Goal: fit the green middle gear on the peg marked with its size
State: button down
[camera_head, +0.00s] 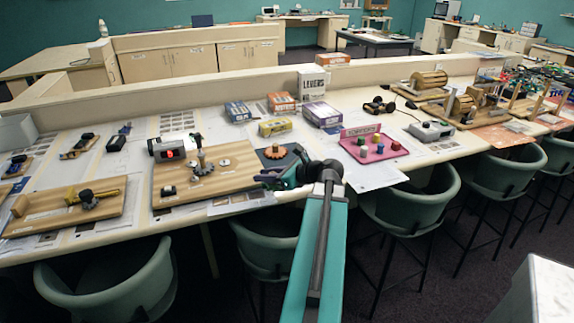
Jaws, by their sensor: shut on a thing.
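My gripper (268,180) is at the right edge of the wooden gear board (232,183), low in front of the dark tray. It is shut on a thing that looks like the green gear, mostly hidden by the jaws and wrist. The board carries an upright post with dark gear parts (201,160) near its middle and a few small light and dark pieces. Size marks on the pegs are too small to read. An orange-brown gear (275,152) lies on the dark tray (291,150), just behind my gripper.
A grey device with a red display (172,147) stands behind the board. Several boxes, one purple (321,114), stand further back. A pink tray (358,155) with colored pieces is to the right. Another wooden board (50,216) lies left. Green chairs (410,205) line the table's front.

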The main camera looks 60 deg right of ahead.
jog(key=s+d+m+h, duration=0.1)
jog(key=s+d, duration=0.2)
jog(key=s, duration=0.1)
jog(key=s+d+m+h, duration=0.1)
jog(key=s+d, duration=0.2)
jog(key=s, duration=0.1)
jog(key=s+d+r+h, duration=0.1)
jog(key=s+d, duration=0.2)
jog(key=s, duration=0.1)
jog(key=shift+s+d+m, duration=0.2)
jog(key=shift+m, duration=0.2)
jog(key=w+d, duration=0.2)
jog(key=w, duration=0.2)
jog(key=w+d+f+p, duration=0.1)
jog(key=w+d, duration=0.1)
jog(key=w, duration=0.3)
jog(key=w+d+p, duration=0.1)
jog(key=w+d, duration=0.1)
jog(key=w, duration=0.2)
jog(key=shift+w+d+f, duration=0.15)
jog(key=shift+f, duration=0.05)
jog(key=shift+w+d+p, duration=0.3)
jog(key=shift+w, duration=0.3)
jog(key=shift+f+p, duration=0.45)
jog(key=shift+f, duration=1.35)
jog(key=shift+f, duration=0.1)
jog(key=c, duration=1.5)
grip_release()
